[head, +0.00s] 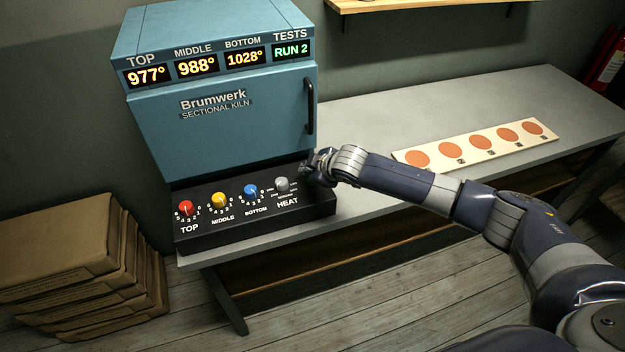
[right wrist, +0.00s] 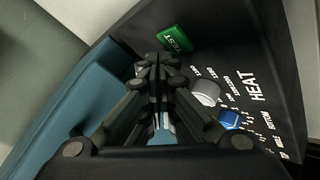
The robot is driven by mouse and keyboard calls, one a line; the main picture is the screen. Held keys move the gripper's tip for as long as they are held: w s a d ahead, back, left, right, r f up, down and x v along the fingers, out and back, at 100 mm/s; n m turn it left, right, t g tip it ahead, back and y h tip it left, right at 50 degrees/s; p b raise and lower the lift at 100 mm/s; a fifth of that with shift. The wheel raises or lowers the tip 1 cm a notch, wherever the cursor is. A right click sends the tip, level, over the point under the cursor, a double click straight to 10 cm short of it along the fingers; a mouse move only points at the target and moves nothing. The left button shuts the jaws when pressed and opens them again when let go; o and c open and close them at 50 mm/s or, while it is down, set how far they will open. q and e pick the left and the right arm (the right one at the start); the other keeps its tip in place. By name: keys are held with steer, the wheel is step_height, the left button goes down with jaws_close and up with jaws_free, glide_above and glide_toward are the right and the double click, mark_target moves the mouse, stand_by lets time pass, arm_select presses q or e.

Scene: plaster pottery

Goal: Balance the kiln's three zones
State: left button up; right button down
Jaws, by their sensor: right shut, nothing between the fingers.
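The blue kiln (head: 220,135) stands on the bench. The black panel holds a red TOP knob (head: 186,207), yellow MIDDLE knob (head: 219,199), blue BOTTOM knob (head: 251,190) and grey HEAT knob (head: 282,184). A green TEST button (right wrist: 175,38) shows in the right wrist view, hidden in the head view. My right gripper (head: 308,169) is shut and empty at the panel's right end, by the HEAT knob; contact is unclear. My left gripper is out of view.
A pale strip with several numbered orange discs (head: 434,164) lies on the grey bench (head: 370,125) to the right. Stacked brown boxes (head: 60,240) stand on the left. A wooden shelf (head: 420,5) is above, and a red extinguisher (head: 607,60) is at the far right.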

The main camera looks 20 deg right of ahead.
steer(key=shift+f, duration=0.1)
steer(key=shift+f, duration=0.35)
steer(key=shift+f, duration=0.4)
stand_by(0.8)
steer(key=shift+r, duration=0.1)
steer(key=shift+r+p, duration=0.75)
step_height(320, 180, up, 5)
steer(key=p, duration=0.5)
